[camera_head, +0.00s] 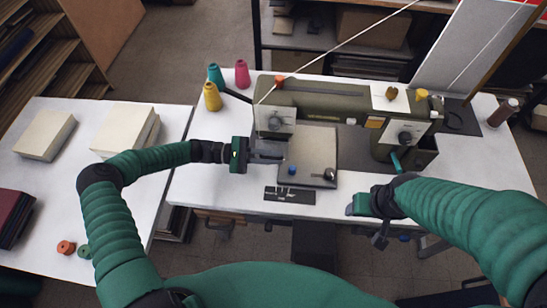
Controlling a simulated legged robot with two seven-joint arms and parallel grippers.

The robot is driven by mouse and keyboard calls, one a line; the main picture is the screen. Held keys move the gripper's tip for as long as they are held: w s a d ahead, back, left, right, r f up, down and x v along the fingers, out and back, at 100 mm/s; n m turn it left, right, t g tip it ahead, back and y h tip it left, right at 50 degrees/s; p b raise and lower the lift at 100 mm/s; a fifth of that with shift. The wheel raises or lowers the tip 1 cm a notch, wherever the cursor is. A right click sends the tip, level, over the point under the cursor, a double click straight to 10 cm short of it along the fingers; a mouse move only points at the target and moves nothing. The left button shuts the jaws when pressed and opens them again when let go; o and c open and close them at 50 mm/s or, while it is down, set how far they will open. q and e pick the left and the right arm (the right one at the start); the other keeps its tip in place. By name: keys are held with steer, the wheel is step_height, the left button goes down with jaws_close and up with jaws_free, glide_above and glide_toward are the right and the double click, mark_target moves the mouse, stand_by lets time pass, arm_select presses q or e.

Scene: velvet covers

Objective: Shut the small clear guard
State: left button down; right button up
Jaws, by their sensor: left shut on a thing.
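An olive sewing machine (330,100) stands on the white table, its needle head (274,120) at the left end. The small clear guard (268,146) is hard to make out, a faint pale patch below the needle head. My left gripper (266,155) reaches in from the left, below the head, shut on the guard; its fingers hide part of it. How far the guard is swung cannot be told. My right gripper (357,206) hangs at the table's front edge, apart from the machine; its finger gap is not clear.
A grey plate (309,150) with a blue knob and a dark knob lies right of my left gripper. A black strip (290,196) lies in front. Yellow, teal and pink thread cones (212,97) stand behind left. Pale blocks (125,130) sit on the left table.

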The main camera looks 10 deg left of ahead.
arm_select(q)
steer(key=shift+s+f, duration=0.1)
steer(key=shift+f, duration=0.15)
steer(key=c, duration=1.8)
jaws_free()
steer(key=shift+o, duration=1.4)
steer(key=shift+a+r, duration=0.1)
steer(key=shift+a, duration=0.05)
